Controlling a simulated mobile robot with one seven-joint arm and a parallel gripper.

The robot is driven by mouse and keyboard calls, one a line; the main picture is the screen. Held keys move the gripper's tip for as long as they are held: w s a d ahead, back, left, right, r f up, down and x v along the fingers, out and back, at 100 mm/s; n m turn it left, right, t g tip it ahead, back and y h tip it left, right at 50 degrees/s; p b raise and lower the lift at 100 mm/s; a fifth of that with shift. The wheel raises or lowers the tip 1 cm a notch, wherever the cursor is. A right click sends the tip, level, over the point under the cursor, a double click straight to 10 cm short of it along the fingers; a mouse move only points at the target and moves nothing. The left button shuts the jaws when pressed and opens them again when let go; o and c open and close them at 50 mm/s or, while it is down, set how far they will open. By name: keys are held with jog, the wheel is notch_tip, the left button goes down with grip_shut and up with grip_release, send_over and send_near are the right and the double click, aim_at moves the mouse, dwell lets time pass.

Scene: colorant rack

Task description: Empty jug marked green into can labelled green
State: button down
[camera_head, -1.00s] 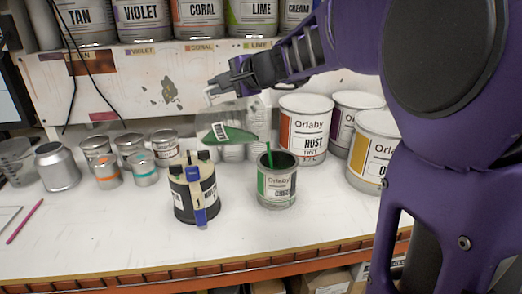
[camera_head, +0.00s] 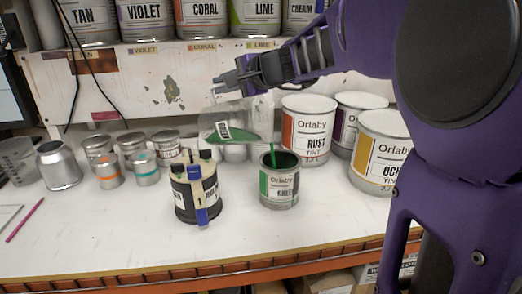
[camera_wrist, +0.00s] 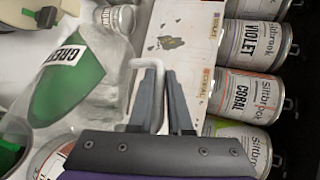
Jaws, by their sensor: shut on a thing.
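A clear jug (camera_head: 238,112) holding green liquid is tilted with its lip to the right, above the can labelled green (camera_head: 279,188). A thin green stream falls from the lip into the can's open top. My gripper (camera_head: 222,86) is shut on the jug's handle above the table. In the wrist view, the jug (camera_wrist: 100,60) shows a "GREEN" marking, partly cut off, and green liquid inside. There the fingers (camera_wrist: 158,80) close on its pale handle. The green can's open top (camera_wrist: 10,155) shows at the lower left, with green inside.
Large rust (camera_head: 308,130) and ochre (camera_head: 378,150) cans stand at the right. Several small tins and a pink pencil (camera_head: 24,220) are at the left. The table's front is clear.

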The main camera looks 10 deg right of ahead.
aim_at(239, 99)
jog(key=shift+s+d+b, duration=0.35)
jog(key=shift+d+b, duration=0.2)
jog(key=shift+b, duration=0.65)
dwell(0.4)
jog(key=shift+s+d+t+y, duration=0.4)
jog(key=shift+d+t+y, duration=0.1)
jog(key=shift+d, duration=0.25)
dwell(1.3)
jog(key=shift+s+d+r+m+t, duration=0.3)
jog(key=shift+d+r, duration=0.05)
jog(key=shift+d, duration=0.15)
dwell(1.1)
jog(key=shift+y, duration=0.3)
